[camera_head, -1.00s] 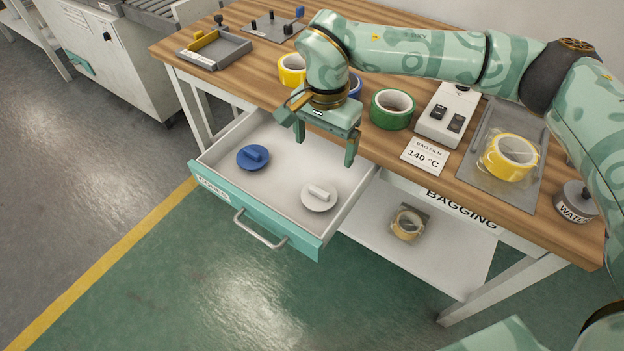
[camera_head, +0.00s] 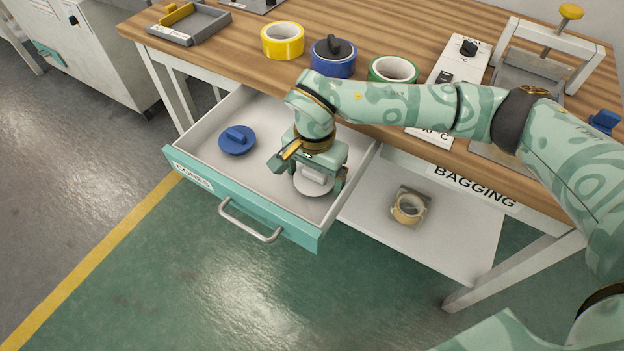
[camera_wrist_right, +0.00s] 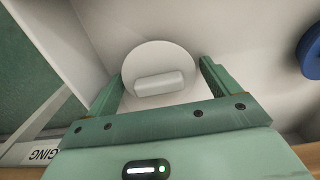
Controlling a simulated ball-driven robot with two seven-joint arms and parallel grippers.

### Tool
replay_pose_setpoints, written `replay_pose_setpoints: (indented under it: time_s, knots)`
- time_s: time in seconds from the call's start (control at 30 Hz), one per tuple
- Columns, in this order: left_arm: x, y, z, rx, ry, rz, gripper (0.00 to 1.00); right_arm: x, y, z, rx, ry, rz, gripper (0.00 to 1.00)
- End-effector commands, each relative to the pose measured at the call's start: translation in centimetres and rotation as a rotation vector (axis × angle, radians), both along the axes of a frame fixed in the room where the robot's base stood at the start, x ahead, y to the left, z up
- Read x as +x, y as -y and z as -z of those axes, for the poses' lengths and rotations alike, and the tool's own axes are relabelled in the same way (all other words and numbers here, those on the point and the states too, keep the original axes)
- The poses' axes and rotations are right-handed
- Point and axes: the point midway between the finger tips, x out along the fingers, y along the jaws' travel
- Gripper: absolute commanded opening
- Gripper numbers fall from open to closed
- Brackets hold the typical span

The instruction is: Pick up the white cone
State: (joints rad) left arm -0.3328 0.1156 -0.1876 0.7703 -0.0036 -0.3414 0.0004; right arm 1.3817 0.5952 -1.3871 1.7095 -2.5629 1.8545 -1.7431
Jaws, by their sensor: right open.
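The white cone (camera_head: 313,184) lies in the open drawer (camera_head: 262,183), near its right side. It looks like a round white disc with a raised bar-shaped grip on top. My right gripper (camera_head: 317,181) is open above the cone, with a finger on either side of it. In the right wrist view the cone (camera_wrist_right: 158,75) and its grip lie between and just beyond the two open fingers (camera_wrist_right: 160,85). Contact cannot be seen. My left gripper is not in view.
A blue cone (camera_head: 237,140) lies in the drawer's left part. The drawer's walls stand close around my right gripper. On the wooden table above are a yellow tape roll (camera_head: 282,41), a blue roll (camera_head: 333,58) and a green roll (camera_head: 392,72).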

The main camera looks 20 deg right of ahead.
Motion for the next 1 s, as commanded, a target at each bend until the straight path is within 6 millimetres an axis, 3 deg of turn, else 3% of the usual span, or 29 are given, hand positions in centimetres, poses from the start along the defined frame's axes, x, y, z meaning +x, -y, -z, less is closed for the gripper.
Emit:
replay_pose_setpoints:
  time_s: [0.23, 0.37, 0.77, 1.0]
  knots:
    - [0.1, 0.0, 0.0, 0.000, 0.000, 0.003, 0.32, 0.0, 0.0, 0.1, 0.000, 0.003, 0.000, 0.88]
    - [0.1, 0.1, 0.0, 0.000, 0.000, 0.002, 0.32, 0.0, 0.0, 0.1, 0.000, 0.003, 0.000, 0.54]
    - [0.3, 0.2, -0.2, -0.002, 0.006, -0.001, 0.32, 0.0, 0.0, -0.5, 0.000, 0.004, 0.000, 0.53]
    - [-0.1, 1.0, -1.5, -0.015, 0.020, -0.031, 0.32, -0.4, -0.1, -4.3, -0.002, 0.009, -0.005, 0.53]
